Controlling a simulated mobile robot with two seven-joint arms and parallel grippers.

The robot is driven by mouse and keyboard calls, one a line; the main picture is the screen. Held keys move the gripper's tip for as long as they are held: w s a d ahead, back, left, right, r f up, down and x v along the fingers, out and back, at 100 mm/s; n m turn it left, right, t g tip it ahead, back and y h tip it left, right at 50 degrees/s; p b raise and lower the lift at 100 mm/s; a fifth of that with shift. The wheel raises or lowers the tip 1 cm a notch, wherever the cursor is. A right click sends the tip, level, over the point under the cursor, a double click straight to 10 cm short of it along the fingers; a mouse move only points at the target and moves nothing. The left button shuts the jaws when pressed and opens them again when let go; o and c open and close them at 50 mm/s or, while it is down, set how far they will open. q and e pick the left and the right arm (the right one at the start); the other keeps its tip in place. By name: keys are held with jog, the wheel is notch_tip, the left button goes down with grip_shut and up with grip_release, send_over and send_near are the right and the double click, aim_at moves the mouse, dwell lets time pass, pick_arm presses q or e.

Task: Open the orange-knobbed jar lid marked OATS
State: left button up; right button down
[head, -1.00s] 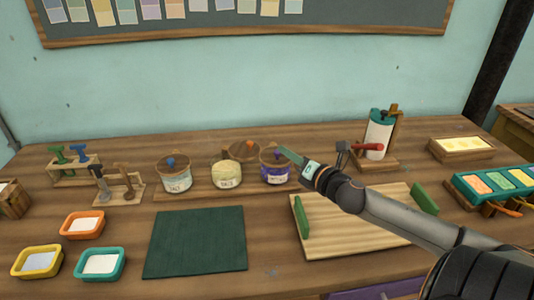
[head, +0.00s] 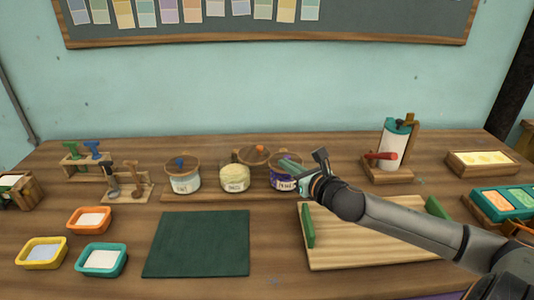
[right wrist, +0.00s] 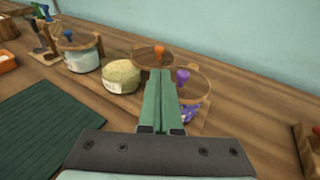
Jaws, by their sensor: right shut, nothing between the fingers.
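The middle jar (head: 234,180) has a pale label, too small to read surely, and its cream contents show from above; it has no lid on. It also shows in the right wrist view (right wrist: 122,76). My left gripper is not in view.
A blue-knobbed jar (head: 184,177) stands left of the middle jar. A dark green mat (head: 197,243) and a wooden board (head: 355,245) lie in front. Small trays (head: 90,219) are at left, a teal dispenser (head: 394,148) at right.

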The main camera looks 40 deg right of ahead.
aim_at(261, 149)
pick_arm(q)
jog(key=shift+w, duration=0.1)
pick_arm(e)
jog(key=x, duration=1)
jog(key=shift+w, duration=0.25)
